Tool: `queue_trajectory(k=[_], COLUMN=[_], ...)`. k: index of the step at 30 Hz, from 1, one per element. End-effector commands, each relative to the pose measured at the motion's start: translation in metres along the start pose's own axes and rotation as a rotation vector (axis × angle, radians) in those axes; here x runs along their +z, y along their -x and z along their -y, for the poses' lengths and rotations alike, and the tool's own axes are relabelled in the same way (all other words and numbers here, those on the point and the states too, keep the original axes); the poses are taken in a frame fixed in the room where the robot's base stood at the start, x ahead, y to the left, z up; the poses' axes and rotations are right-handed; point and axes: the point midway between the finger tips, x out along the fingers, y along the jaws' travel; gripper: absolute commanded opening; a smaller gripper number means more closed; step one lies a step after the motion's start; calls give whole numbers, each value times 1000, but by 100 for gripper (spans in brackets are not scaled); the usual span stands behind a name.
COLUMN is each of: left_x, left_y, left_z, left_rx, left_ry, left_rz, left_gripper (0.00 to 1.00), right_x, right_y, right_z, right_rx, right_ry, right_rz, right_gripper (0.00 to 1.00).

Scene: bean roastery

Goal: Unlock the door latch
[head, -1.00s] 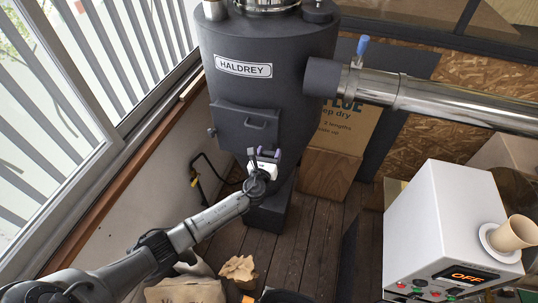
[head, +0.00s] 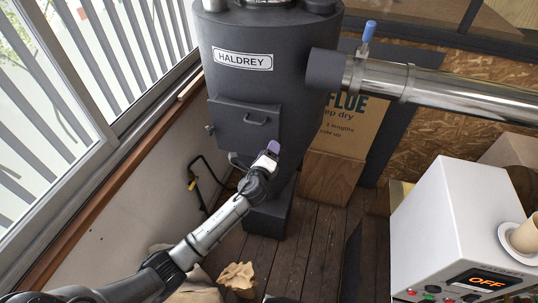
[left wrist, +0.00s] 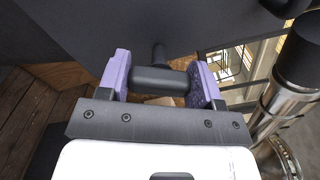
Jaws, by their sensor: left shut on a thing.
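The dark cylindrical body marked HALDREY (head: 270,85) stands at the top middle of the head view. My left gripper (head: 272,148) is just below and right of that door. In the left wrist view, its purple fingers (left wrist: 160,82) are shut on a short dark handle (left wrist: 160,79) that joins a thin stem behind it. I take this handle for the latch; in the head view my gripper hides it. My right gripper is in neither view.
A shiny flue pipe (head: 455,92) runs right from the body. A white machine with an OFF display (head: 465,215) stands at the lower right. A slatted window (head: 90,80) lines the left. A crumpled paper bag (head: 237,276) lies on the plank floor.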

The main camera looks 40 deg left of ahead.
Motion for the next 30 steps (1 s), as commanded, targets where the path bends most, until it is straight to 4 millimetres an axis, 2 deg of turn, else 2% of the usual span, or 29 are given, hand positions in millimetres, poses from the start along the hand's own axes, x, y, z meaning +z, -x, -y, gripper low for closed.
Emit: queue_trajectory(k=[15, 30], left_x=[-2, -1], left_y=[0, 0], left_z=[-3, -2], left_rx=[2, 3], left_ry=[402, 541], left_rz=[-1, 0], left_gripper=[36, 36], right_x=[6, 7], right_y=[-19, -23], right_z=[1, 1], right_rx=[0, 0], right_ry=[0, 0], right_rz=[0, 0], right_gripper=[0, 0])
